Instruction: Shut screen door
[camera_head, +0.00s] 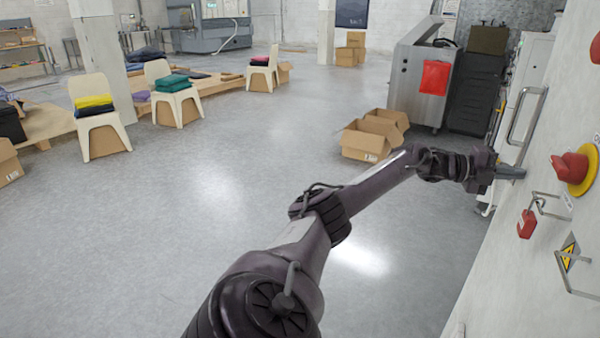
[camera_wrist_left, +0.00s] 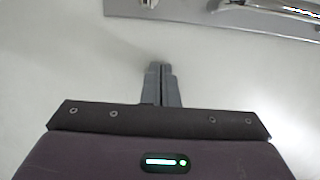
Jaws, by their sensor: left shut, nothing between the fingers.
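The pale machine front (camera_head: 520,260) fills the right side of the head view, with a long metal handle (camera_head: 525,118) on it. I cannot tell which panel is the screen door or whether it stands open. My left gripper (camera_head: 512,172) is shut and empty, with its fingers toward the pale front, just below the handle. In the left wrist view the shut fingers (camera_wrist_left: 162,82) show against a plain pale surface (camera_wrist_left: 60,70). A metal plate (camera_wrist_left: 180,12) with a bar handle (camera_wrist_left: 275,10) lies beyond the tips. I cannot tell if the fingers touch the surface. My right gripper is out of view.
A red rotary switch (camera_head: 570,167) on a yellow disc, a red padlock (camera_head: 526,224) and small metal handles sit on the front right of my gripper. Open cardboard boxes (camera_head: 365,142) stand on the floor beyond my arm.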

